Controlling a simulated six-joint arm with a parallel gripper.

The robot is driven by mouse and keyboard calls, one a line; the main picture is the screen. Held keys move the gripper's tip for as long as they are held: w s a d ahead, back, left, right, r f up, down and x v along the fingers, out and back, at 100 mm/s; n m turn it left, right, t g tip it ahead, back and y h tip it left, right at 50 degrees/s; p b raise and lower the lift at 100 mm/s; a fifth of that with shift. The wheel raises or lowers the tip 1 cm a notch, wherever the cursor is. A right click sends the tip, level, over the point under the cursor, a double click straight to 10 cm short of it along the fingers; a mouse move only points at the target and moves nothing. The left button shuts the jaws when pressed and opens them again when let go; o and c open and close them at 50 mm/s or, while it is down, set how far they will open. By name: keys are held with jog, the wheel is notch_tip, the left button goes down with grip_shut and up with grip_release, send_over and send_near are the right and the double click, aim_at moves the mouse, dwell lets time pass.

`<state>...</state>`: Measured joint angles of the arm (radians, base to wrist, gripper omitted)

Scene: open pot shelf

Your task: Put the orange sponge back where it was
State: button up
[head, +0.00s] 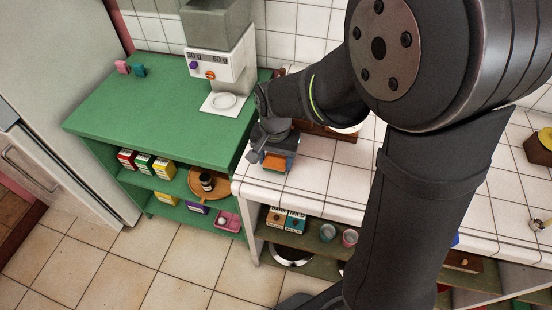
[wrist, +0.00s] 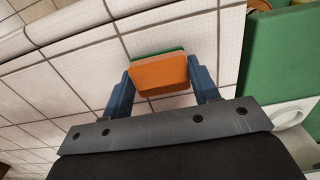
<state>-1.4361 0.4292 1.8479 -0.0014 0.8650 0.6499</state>
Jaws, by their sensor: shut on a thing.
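The orange sponge (wrist: 160,76) is between the two blue fingers of my gripper (wrist: 162,80) in the wrist view. A thin green layer shows along its far edge. In the head view the sponge (head: 274,162) is low over the white tiled counter, near its left front corner, with my gripper (head: 276,156) closed on it. I cannot tell whether the sponge touches the tiles.
A grey machine (head: 212,62) with a white plate stands on the green top. The white tiled counter (head: 335,180) is right of it. Boxes (head: 143,163) and a round wooden tray (head: 207,192) with a jar fill lower shelves.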

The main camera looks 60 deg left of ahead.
aim_at(275, 161)
jog(key=shift+f, duration=0.35)
jog(key=shift+f, duration=0.1)
jog(key=o, duration=1)
jog(key=shift+o, duration=0.2)
notch_tip(275, 161, up, 12)
jog(key=shift+f, duration=4.75)
